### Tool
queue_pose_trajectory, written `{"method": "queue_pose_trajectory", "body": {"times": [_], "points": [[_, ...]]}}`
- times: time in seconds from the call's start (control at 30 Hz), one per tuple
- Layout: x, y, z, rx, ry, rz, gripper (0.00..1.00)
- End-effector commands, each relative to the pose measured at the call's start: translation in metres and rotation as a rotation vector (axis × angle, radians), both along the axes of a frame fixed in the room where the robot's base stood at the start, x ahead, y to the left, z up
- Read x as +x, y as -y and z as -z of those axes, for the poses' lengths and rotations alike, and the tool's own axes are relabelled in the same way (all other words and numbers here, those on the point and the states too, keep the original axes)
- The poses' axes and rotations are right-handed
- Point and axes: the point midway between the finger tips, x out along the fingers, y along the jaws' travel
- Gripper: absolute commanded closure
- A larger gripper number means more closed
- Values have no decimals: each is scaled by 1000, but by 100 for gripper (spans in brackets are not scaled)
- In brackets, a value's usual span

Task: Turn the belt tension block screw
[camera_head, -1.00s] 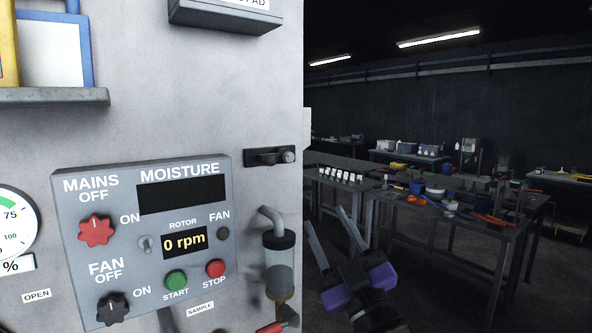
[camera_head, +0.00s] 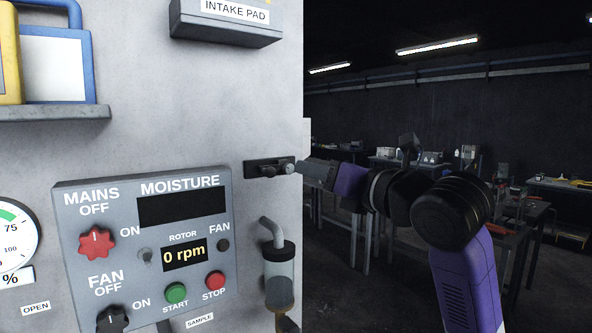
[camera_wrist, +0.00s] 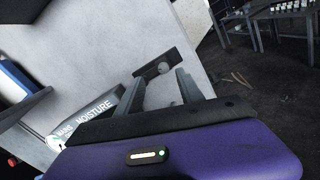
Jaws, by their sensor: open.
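The belt tension block (camera_head: 262,168) is a small dark bracket on the pale machine wall, above and right of the control panel. Its screw (camera_head: 288,167) is a round knob at the bracket's right end. In the wrist view the block (camera_wrist: 152,66) and the screw head (camera_wrist: 163,68) show ahead, between my fingers. My gripper (camera_head: 303,168) points left at the screw in the head view. In the wrist view my gripper (camera_wrist: 158,85) has its two fingers apart, one on each side of the screw. I cannot tell whether they touch it.
The control panel (camera_head: 150,245) has red and black knobs, buttons and a "0 rpm" display. A sample cylinder (camera_head: 278,270) with a bent pipe hangs below the block. The intake pad box (camera_head: 225,20) and a shelf (camera_head: 50,107) jut out above. Benches stand far behind.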

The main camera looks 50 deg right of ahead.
Motion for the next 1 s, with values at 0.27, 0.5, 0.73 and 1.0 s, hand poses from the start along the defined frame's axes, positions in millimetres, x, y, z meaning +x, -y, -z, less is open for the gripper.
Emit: {"method": "queue_pose_trajectory", "body": {"times": [0.27, 0.5, 0.73, 1.0], "points": [[7, 4, 5, -115, -61, 8, 55], [42, 13, 4, -109, -63, 7, 55], [68, 21, 5, -111, -59, 8, 55], [75, 24, 6, -113, -58, 10, 55]]}}
